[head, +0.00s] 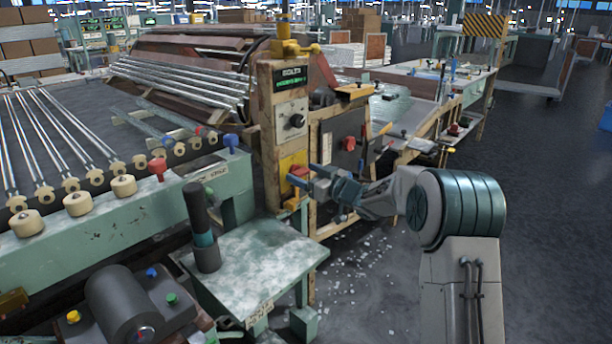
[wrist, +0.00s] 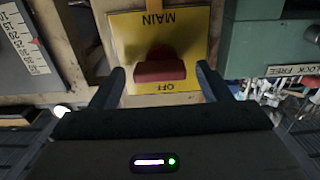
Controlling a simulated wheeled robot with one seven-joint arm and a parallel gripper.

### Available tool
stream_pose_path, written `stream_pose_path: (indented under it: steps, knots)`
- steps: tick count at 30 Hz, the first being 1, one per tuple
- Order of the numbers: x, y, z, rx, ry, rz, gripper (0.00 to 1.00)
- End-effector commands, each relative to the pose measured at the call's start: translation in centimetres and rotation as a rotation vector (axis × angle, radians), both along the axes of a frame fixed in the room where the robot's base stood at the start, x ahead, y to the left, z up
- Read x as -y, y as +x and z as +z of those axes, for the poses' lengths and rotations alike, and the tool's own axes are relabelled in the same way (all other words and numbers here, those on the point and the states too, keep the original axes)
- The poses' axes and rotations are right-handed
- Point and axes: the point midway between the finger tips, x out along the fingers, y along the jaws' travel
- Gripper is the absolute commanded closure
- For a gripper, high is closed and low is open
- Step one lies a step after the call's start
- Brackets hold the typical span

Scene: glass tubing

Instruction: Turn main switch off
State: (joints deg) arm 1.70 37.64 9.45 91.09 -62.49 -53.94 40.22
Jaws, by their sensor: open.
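The main switch is a red handle (wrist: 160,71) on a yellow plate (wrist: 122,45), which is marked MAIN and OFF and appears upside down in the wrist view. The OFF mark is at the plate's lower edge in that view, just below the handle. In the head view the red handle (head: 298,173) and yellow plate (head: 291,160) are on the wooden post. My gripper (wrist: 161,74) is open, with one finger on each side of the handle and a gap to both. My gripper (head: 312,181) partly covers the plate in the head view. The handle's exact setting is hard to tell.
The wooden post (head: 264,130) also carries a black knob (head: 296,121) above the plate. A red knob on a dark panel (head: 349,144) is to the right. A green side table (head: 265,250) stands in front, with a dark cylinder (head: 203,230) on it.

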Motion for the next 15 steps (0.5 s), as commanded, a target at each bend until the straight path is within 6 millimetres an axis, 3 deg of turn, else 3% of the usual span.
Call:
stream_pose_path:
  steps: [3,8,15]
  knots:
    - [0.0,-0.01,0.01,0.0,0.0,0.0,0.29]
    - [0.0,-0.03,0.02,0.0,0.0,0.0,0.74]
    - [0.01,-0.04,0.0,0.007,-0.006,0.001,0.74]
